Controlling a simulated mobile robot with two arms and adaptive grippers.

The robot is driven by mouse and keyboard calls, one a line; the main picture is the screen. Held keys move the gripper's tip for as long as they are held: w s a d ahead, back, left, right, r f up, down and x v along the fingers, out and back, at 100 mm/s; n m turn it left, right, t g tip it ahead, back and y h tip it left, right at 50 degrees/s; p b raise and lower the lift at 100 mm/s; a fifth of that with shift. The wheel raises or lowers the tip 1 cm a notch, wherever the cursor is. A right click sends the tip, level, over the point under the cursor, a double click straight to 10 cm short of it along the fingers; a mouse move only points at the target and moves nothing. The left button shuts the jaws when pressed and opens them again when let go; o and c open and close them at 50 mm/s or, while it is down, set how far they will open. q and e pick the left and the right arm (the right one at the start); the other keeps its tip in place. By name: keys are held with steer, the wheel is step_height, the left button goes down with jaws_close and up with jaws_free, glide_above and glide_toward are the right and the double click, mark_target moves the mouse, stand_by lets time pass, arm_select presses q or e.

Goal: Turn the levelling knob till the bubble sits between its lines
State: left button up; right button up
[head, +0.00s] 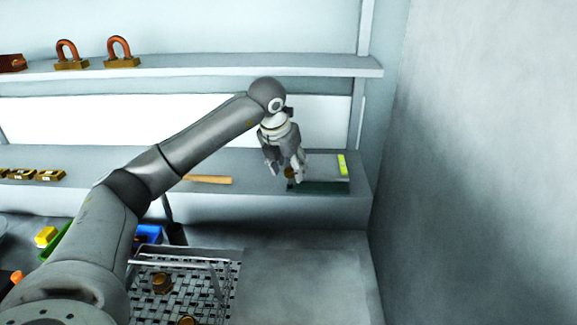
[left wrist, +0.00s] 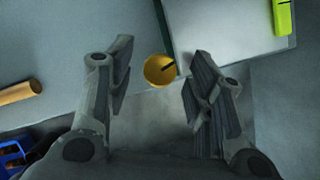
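The levelling knob (left wrist: 160,69) is a round yellow-brass disc with a dark pointer mark, at the near left corner of a flat plate (left wrist: 225,28). The plate also shows on the lower shelf in the head view (head: 320,188). A yellow-green level vial (head: 342,165) lies at the plate's right side; it also shows in the left wrist view (left wrist: 283,17). Its bubble and lines are too small to read. My left gripper (head: 286,170) is open above the knob, which appears between its fingers in the left wrist view, with gaps on both sides. My right gripper is not in view.
A wooden rod (head: 208,180) lies left of the plate. Brass padlock-like pieces (head: 121,56) stand on the upper shelf. A wire mesh basket (head: 225,290) with brass nuts is below. A wall (head: 480,170) rises on the right.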

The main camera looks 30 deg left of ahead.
arm_select(q)
steer(key=v, duration=1.2)
steer(key=shift+r, duration=0.1)
